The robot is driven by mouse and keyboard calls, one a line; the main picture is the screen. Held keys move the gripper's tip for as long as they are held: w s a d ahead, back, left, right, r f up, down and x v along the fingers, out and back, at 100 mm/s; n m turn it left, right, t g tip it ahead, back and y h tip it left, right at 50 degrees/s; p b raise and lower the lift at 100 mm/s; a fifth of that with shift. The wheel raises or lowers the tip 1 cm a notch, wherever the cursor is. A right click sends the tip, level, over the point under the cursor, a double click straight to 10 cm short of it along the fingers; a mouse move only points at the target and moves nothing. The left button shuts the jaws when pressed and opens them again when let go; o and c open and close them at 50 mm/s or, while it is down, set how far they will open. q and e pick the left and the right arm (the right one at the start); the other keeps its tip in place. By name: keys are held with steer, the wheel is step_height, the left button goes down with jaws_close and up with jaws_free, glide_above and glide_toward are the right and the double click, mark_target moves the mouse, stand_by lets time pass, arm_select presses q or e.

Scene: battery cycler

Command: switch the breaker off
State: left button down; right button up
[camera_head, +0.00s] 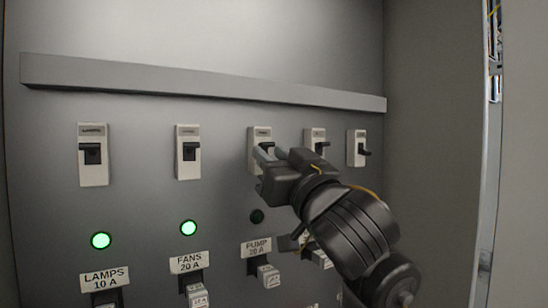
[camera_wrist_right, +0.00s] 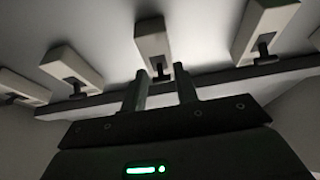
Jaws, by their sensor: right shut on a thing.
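A row of white breakers with black levers runs across the grey panel (camera_head: 230,220). My right gripper (camera_head: 270,153) is at the third breaker from the left (camera_head: 261,132), above the PUMP label (camera_head: 256,247). In the right wrist view the two fingers (camera_wrist_right: 161,76) stand on either side of that breaker's black lever (camera_wrist_right: 161,73), shut on it. The breaker's body (camera_wrist_right: 153,40) shows beyond the fingertips. In the head view the gripper hides most of the lever. The round lamp (camera_head: 257,216) above PUMP is dark. My left gripper is not in view.
The LAMPS breaker (camera_head: 93,172) and FANS breaker (camera_head: 188,172) are to the left, with lit green lamps below. Two more breakers (camera_head: 315,136) (camera_head: 352,137) stand close on the right. A grey rail (camera_head: 200,83) juts out above the row. A cabinet wall (camera_head: 430,130) bounds the right.

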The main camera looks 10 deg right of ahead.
stand_by(0.7)
steer(key=o, duration=1)
steer(key=shift+c, duration=0.2)
